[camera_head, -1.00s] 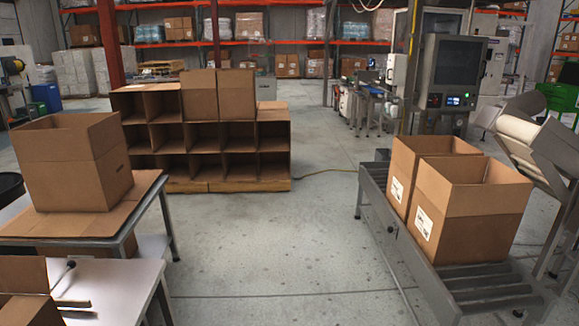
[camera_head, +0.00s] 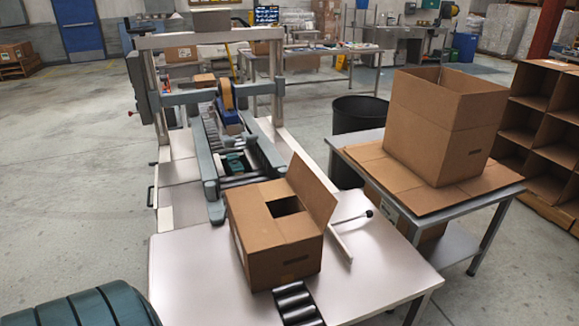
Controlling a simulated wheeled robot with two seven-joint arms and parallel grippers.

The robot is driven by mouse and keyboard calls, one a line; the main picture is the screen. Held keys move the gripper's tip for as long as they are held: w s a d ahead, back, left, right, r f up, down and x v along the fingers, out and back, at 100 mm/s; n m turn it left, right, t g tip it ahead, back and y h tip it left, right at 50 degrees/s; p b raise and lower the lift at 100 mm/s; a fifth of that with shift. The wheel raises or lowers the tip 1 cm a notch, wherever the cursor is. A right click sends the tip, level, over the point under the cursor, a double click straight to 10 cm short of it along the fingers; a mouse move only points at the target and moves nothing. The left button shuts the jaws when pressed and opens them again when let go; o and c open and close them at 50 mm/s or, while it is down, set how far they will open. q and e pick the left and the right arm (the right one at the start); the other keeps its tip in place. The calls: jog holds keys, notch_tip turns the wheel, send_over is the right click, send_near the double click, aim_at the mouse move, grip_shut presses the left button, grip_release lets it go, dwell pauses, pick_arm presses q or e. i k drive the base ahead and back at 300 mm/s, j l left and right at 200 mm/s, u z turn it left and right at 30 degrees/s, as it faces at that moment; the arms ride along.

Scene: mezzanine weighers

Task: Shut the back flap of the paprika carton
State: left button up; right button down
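A brown carton (camera_head: 282,250) stands on the pale metal table (camera_head: 190,270) beside the taping machine (camera_head: 228,135). I take it for the paprika carton, but no name on it is legible. One tall flap (camera_head: 312,188) stands up at its far right side and leans outward. The other visible flaps (camera_head: 248,205) lie folded inward over the top, leaving a dark gap (camera_head: 285,206) near the raised flap. The contents cannot be made out. Neither of my grippers is in view.
A short roller strip (camera_head: 297,303) lies in front of the carton. A rod with a black knob (camera_head: 368,214) is at its right. A large open carton (camera_head: 440,125) stands on flat cardboard on the right table. A black bin (camera_head: 362,115) is behind.

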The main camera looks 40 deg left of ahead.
aim_at(320, 203)
jog(key=i+u, duration=0.25)
jog(key=u, duration=0.2)
jog(key=i+l+u, duration=0.15)
jog(key=u, duration=0.3)
jog(key=i+l+u, duration=0.2)
jog(key=u, duration=0.25)
jog(key=i+l+u, duration=0.25)
jog(key=u, duration=0.2)
